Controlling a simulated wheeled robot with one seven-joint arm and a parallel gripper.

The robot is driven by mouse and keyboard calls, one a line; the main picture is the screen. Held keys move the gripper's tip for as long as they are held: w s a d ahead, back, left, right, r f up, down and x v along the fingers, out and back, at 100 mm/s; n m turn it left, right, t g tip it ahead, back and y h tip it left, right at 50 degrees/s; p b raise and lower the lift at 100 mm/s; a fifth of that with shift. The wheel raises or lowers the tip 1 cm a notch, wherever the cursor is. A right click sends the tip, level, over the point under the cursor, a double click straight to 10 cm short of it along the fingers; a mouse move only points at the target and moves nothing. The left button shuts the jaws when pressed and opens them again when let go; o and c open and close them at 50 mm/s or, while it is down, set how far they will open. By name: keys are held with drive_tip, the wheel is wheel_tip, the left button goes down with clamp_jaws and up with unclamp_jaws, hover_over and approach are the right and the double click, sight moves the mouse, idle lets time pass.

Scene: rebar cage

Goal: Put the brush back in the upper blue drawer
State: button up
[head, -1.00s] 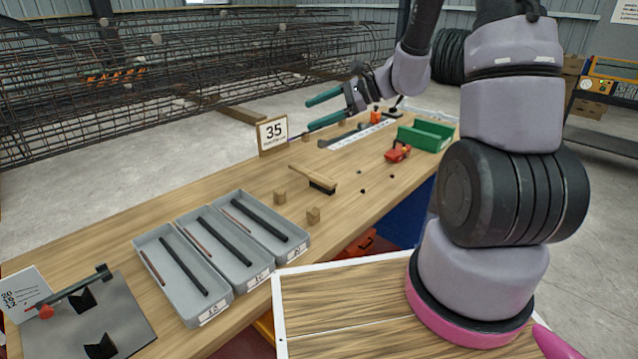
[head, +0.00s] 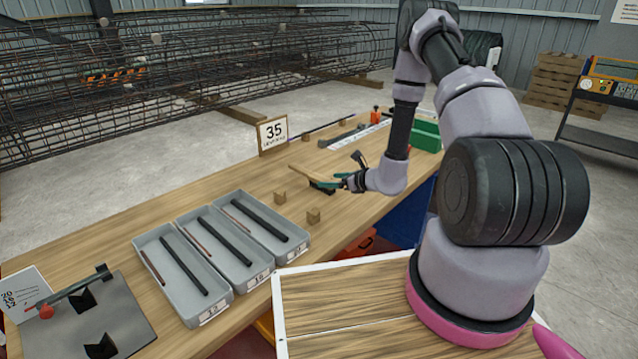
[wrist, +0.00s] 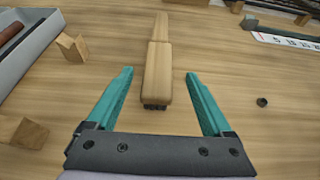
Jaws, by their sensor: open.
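The wooden brush (head: 308,176) with dark bristles lies on the workbench beyond the grey trays. In the wrist view the brush (wrist: 157,68) points away from me, its thick head nearest and its thin handle at the far end. My gripper (head: 330,184) is low over the bench at the brush's head. In the wrist view my gripper (wrist: 160,75) is open, with one teal finger on each side of the head and a gap on both sides. A blue cabinet side (head: 408,222) shows under the bench; the upper blue drawer itself cannot be made out.
Small wooden blocks (head: 280,197) stand left of the brush, close to the grey trays (head: 232,255) holding bars. A green bin (head: 426,133) stands at the far right of the bench. A sign reading 35 (head: 272,134) stands at the back edge.

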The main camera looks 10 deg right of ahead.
sight(323, 179)
drive_tip(key=x, duration=0.6)
drive_tip(key=shift+w+a, duration=0.25)
drive_tip(key=shift+a, duration=0.15)
clamp_jaws()
